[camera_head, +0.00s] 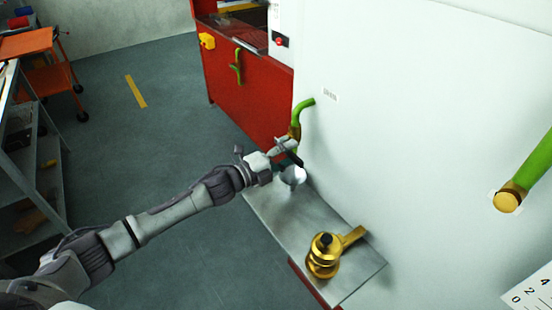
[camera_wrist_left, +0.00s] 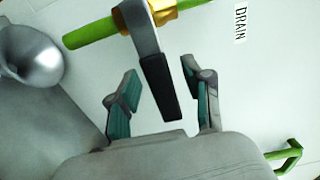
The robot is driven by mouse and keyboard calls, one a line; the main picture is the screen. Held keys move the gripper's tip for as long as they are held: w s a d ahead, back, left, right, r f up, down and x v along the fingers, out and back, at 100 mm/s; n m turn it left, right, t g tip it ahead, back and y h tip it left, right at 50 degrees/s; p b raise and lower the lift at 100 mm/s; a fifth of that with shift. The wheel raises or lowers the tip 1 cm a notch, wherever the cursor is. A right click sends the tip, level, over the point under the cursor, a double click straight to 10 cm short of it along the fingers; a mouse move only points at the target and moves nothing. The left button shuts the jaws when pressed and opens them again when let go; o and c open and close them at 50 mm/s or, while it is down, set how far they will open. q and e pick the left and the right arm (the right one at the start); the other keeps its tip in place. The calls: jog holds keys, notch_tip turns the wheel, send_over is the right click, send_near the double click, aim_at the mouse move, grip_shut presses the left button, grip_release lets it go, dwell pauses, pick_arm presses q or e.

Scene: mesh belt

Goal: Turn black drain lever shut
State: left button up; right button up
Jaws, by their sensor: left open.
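The black drain lever (camera_wrist_left: 160,88) has a grey metal shank and a black grip. It hangs from a brass valve (camera_wrist_left: 163,10) on a green pipe (camera_wrist_left: 92,33), and lies crosswise to that pipe. A "DRAIN" label (camera_wrist_left: 240,22) is on the white wall beside it. My left gripper (camera_wrist_left: 160,74) is open, with the lever's grip between its two teal-padded fingers; I see gaps on both sides. In the head view the left gripper (camera_head: 286,152) is at the valve below the green pipe (camera_head: 305,109) and partly hides the lever. My right gripper is not in view.
A silver funnel (camera_head: 293,176) stands just below the gripper, over a grey ledge (camera_head: 262,207). A brass fitting (camera_head: 323,262) stands on the ledge's near end. A red cabinet (camera_head: 245,95) is behind. A brass-capped green pipe (camera_head: 508,200) juts from the white wall at right.

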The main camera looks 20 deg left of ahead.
pick_arm(q)
jog(key=v, duration=1.1)
jog(key=shift+s+a, duration=0.2)
jog(key=shift+a, duration=0.05)
